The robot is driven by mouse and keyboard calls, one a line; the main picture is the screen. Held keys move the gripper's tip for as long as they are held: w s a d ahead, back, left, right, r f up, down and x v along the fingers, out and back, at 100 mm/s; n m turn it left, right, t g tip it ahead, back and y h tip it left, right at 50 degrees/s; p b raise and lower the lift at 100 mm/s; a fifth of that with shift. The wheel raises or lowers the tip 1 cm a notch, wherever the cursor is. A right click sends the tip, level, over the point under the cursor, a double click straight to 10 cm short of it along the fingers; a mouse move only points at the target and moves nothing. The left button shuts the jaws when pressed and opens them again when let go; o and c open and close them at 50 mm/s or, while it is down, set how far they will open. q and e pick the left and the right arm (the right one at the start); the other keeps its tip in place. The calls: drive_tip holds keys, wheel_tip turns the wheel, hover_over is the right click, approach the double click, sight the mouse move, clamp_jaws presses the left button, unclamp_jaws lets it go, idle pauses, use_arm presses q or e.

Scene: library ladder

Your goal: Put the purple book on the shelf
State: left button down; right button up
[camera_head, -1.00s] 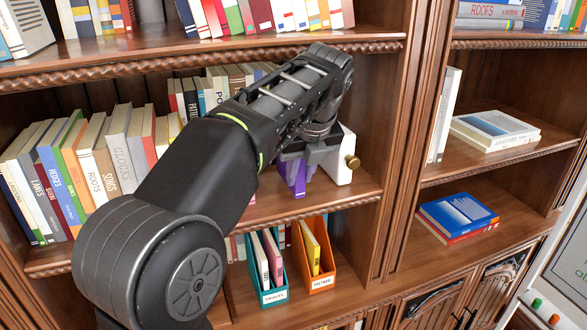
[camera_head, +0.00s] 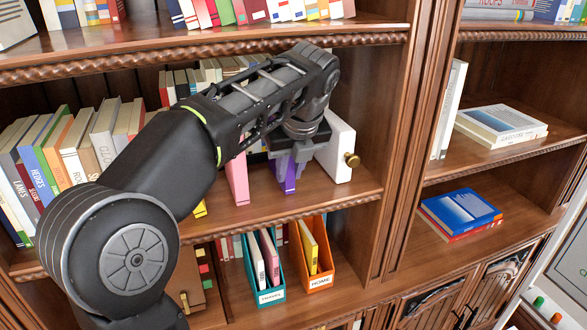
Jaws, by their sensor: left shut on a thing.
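The purple book (camera_head: 288,172) stands upright on the middle shelf (camera_head: 262,205) of the left bookcase. My left gripper (camera_head: 291,160) is shut on it, and the fingers and wrist hide its upper part. A white block with a brass knob (camera_head: 338,148) stands just right of the purple book. A pink book (camera_head: 238,180) stands to its left, with a gap between them. My right gripper is not in view.
A row of books (camera_head: 75,150) fills the left part of the same shelf, partly behind my left arm. Below stand a teal file box (camera_head: 270,296) and an orange file box (camera_head: 320,284). A blue book (camera_head: 460,210) lies on the right bookcase.

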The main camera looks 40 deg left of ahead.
use_arm(q)
drive_tip(key=shift+d+f, duration=0.1)
drive_tip(key=c, duration=1.3)
unclamp_jaws()
